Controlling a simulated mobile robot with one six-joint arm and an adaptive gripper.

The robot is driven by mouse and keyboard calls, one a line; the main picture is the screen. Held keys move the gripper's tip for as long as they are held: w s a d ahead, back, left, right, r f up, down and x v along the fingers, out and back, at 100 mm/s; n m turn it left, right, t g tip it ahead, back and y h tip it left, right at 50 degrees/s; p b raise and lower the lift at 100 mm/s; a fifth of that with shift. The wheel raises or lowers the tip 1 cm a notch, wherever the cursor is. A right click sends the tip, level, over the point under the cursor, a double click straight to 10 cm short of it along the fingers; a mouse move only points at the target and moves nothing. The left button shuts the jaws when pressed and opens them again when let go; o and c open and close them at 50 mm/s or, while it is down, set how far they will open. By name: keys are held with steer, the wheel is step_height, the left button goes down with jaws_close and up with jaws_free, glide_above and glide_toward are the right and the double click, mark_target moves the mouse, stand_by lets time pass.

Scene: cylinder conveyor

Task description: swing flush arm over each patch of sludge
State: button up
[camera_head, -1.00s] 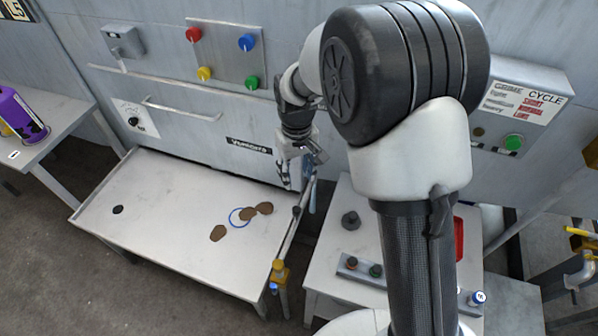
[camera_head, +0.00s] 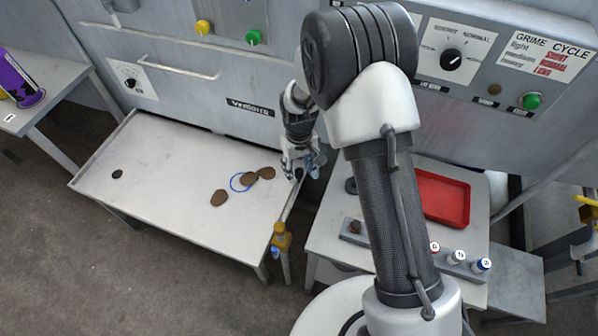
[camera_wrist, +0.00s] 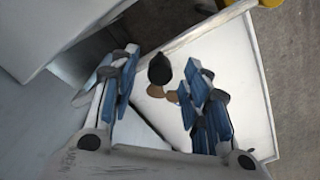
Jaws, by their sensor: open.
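The flush arm (camera_head: 291,202) is a thin bar on a yellow post (camera_head: 281,238) at the right edge of the pale wash table (camera_head: 160,205). Three brown sludge patches lie on the table: one at the front (camera_head: 218,198), one in the middle (camera_head: 250,179), and one at the right (camera_head: 266,173). A blue ring (camera_head: 237,187) lies beside them. My gripper (camera_head: 301,172) is over the flush arm at the table's right edge. In the wrist view its blue-padded fingers are spread, with a dark knob (camera_wrist: 159,70) showing between them. I cannot tell whether they touch it.
A black drain hole (camera_head: 117,174) is at the table's left. A side table with a red tray (camera_head: 444,197) and several small bottles stands at right. The machine wall with its long handle (camera_head: 175,62) closes off the back. A purple container (camera_head: 22,77) stands far left.

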steer(key=shift+f, duration=0.65)
steer(key=shift+c, duration=0.5)
jaws_close()
